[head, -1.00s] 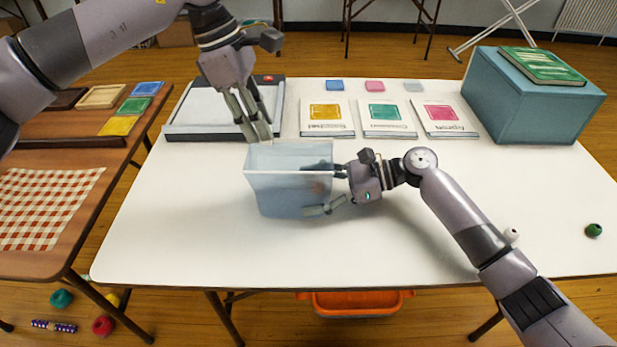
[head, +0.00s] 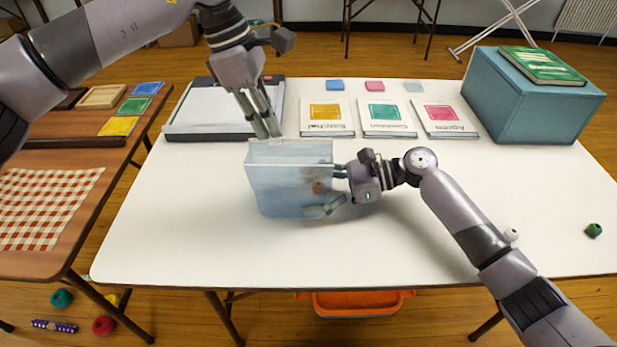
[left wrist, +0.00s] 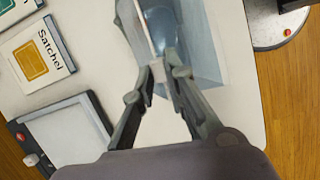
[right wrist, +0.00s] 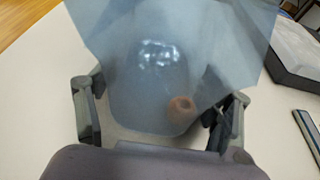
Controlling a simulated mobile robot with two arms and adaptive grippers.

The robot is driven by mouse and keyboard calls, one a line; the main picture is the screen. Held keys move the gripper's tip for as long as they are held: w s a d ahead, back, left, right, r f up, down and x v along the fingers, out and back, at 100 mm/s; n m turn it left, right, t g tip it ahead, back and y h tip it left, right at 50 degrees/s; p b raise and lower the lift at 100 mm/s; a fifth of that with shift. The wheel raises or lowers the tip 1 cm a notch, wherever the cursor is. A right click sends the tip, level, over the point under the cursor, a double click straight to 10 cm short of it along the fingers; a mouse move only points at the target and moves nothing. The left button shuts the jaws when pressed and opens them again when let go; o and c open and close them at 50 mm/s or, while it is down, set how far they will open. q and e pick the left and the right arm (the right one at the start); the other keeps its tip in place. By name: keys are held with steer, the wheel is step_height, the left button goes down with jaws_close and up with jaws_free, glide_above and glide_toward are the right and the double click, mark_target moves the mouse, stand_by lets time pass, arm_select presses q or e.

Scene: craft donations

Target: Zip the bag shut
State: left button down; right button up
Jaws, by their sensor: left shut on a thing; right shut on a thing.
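The bag (head: 275,190) is translucent pale blue and stands upright on the white table. Its top shows as a narrow gap between two rims. My left gripper (head: 272,134) comes down from above to the back rim. In the left wrist view, its fingers are shut on a small pale zip slider (left wrist: 159,88) at the bag's edge. My right gripper (head: 328,190) is shut on the bag's right side, with one finger in front of the wall. In the right wrist view, the bag (right wrist: 150,90) hides much of its grip. A small brownish round thing (right wrist: 181,108) shows through the wall.
A paper-trimmer-like board (head: 205,115) lies behind the bag at the left. Several pattern booklets, including the Satchel one (head: 327,117), lie behind at the right. A teal box (head: 525,105) stands at the back right.

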arm_select(q)
steer(key=s+d, duration=0.1)
steer(key=d, duration=0.7)
steer(key=shift+s+f, duration=0.15)
steer(key=shift+s, duration=0.1)
arm_select(e)
steer(key=shift+w+r, duration=0.1)
arm_select(q)
steer(key=c, duration=1.5)
jaws_free()
steer(key=shift+w, duration=0.15)
steer(key=shift+c, duration=0.2)
steer(key=shift+c, duration=0.9)
step_height(320, 180, up, 7)
arm_select(e)
steer(key=o, duration=0.9)
steer(key=shift+o, duration=0.2)
